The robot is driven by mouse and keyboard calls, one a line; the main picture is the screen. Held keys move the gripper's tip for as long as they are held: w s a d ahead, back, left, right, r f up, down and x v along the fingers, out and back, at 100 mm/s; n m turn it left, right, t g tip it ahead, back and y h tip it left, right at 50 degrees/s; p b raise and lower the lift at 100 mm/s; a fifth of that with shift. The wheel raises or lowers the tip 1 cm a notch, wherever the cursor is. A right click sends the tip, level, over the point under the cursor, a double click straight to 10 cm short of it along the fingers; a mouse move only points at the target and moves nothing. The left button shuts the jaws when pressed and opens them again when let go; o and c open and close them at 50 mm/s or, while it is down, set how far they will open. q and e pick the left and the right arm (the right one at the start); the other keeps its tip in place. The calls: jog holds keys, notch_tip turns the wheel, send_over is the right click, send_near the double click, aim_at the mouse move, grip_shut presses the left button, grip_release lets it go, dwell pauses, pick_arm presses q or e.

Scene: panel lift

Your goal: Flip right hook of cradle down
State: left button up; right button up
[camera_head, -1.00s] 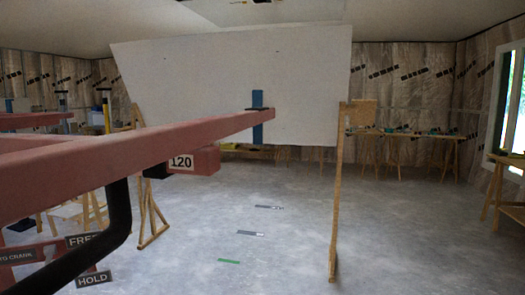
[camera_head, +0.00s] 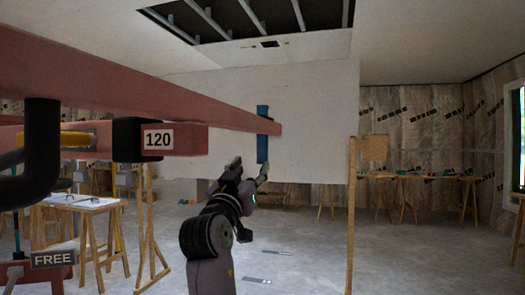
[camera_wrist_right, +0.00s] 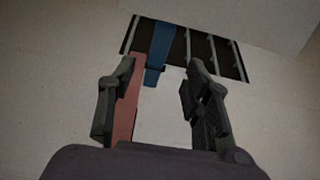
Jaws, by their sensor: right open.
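A long red beam of the cradle (camera_head: 150,88) runs from the upper left toward the middle of the head view. At its far end is an upright blue hook (camera_head: 263,148), in front of a large white panel (camera_head: 320,110). My right gripper (camera_head: 250,168) is open and empty, just below the beam's far end and near the hook. In the right wrist view, the blue hook (camera_wrist_right: 161,48) shows beyond and between the open fingers (camera_wrist_right: 160,70). The red beam (camera_wrist_right: 125,110) shows by the left finger. I see no contact. My left gripper is not in view.
A red block labelled 120 (camera_head: 180,138) and a black crank (camera_head: 38,150) are at the left. A wooden post (camera_head: 351,215) stands right of my right arm. A dark ceiling opening (camera_head: 230,18) is overhead.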

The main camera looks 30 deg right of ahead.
aim_at(261, 151)
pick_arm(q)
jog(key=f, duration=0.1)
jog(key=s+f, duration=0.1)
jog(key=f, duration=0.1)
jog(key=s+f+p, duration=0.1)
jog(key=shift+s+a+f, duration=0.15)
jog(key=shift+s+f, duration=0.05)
pick_arm(e)
jog(key=x, duration=1.1)
jog(key=shift+w+d+r, duration=0.1)
jog(key=shift+w+d, duration=0.05)
jog(key=shift+w, duration=0.1)
grip_shut()
